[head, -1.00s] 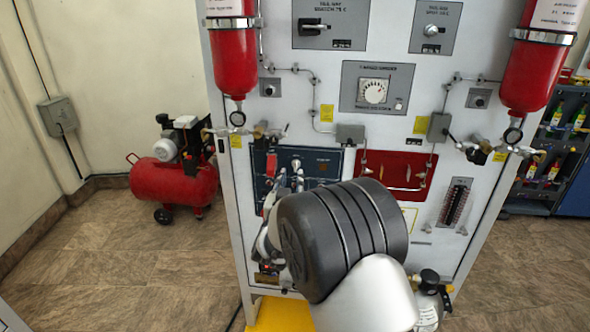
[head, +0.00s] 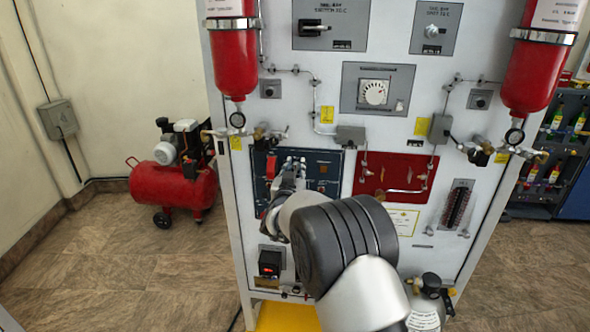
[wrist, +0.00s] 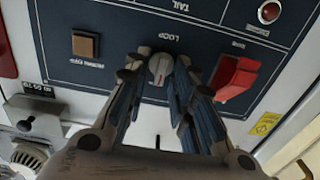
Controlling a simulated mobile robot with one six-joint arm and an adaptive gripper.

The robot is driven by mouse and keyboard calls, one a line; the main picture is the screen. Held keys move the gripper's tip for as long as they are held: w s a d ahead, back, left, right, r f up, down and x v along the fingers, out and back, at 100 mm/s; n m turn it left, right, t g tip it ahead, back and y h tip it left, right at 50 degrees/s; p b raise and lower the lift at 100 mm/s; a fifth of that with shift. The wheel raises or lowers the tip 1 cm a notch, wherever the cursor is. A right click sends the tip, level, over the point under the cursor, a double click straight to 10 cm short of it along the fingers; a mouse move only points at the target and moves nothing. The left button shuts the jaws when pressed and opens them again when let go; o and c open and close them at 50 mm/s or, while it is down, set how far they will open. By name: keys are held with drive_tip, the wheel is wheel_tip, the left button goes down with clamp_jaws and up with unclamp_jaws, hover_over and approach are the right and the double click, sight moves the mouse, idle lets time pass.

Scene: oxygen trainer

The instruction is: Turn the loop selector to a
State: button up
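The loop selector (wrist: 160,70) is a small grey knob with a red mark, under a LOOP label on a dark blue panel (wrist: 120,20) in the wrist view. My gripper (wrist: 163,60) has its two fingers spread, one on each side of the knob. The fingertips are close to the panel face, and I cannot tell whether they touch the knob. In the head view my gripper (head: 290,166) is in front of the blue panel (head: 334,160), and my arm hides the selector there.
A red switch (wrist: 236,78) is close to the right finger and a brown square button (wrist: 86,44) is to the left. A red lamp (wrist: 268,11) is at upper right. The head view shows a red panel (head: 390,170) to the right and a display box (head: 270,263) below.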

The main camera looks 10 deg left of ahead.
clamp_jaws()
drive_tip(key=shift+n, duration=0.3)
drive_tip(key=n+p, duration=0.3)
drive_tip(key=shift+a+r, duration=0.15)
drive_tip(key=n+p, duration=0.2)
drive_tip(key=n, duration=0.3)
drive_tip(key=shift+a, duration=0.1)
drive_tip(key=shift+f+n, duration=0.2)
drive_tip(key=shift+n, duration=0.1)
drive_tip(key=shift+o, duration=1.4)
unclamp_jaws()
